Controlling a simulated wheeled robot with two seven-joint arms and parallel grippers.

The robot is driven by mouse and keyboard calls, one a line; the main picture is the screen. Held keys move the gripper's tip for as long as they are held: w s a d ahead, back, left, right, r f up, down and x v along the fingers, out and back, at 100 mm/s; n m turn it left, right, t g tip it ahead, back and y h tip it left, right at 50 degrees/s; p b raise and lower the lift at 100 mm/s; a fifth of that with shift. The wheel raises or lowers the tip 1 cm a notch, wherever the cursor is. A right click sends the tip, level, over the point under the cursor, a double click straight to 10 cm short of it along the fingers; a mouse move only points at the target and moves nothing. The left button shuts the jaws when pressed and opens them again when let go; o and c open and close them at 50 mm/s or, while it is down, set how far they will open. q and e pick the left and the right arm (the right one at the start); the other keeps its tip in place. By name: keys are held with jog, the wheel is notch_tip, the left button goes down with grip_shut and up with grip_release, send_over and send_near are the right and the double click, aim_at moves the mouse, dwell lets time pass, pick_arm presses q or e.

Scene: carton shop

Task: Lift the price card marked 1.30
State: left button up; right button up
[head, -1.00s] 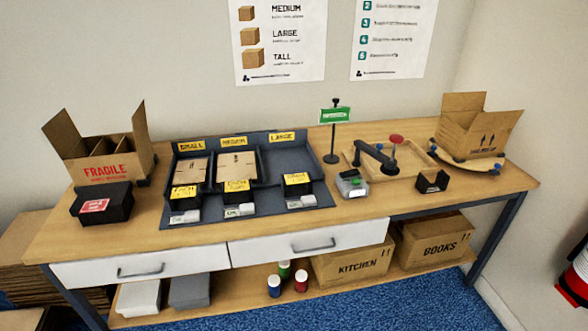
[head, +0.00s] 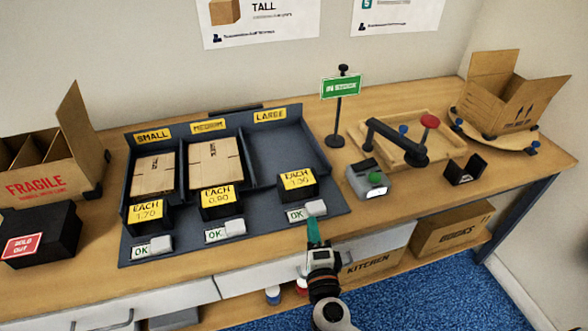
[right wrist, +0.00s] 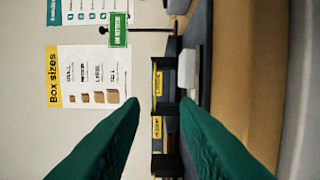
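The price card marked 1.30 (head: 297,182) is yellow, on a small black holder at the front of the bay labelled LARGE. A pale block (head: 316,207) with an OK label sits before it. My right gripper (head: 313,228) is just in front of that block, below and near the card, not touching the card. In the right wrist view its green fingers (right wrist: 160,103) are apart with nothing held between them. Yellow labels show sideways beyond them; I cannot tell which is the 1.30 card. My left gripper is out of view.
Cards marked 1.70 (head: 147,211) and 0.80 (head: 219,197) stand to the left in the grey display (head: 345,207). The LARGE bay is empty.

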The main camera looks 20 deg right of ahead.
aim_at(298, 179)
jog(key=shift+w+r, duration=0.2)
jog(key=shift+w, duration=0.2)
jog(key=w, duration=0.3)
jog(key=w+d, duration=0.1)
jog(key=w, duration=0.7)
jog(key=shift+w+d+r, duration=0.2)
jog(key=shift+d, duration=0.15)
jog(key=shift+s, duration=0.1)
grip_shut()
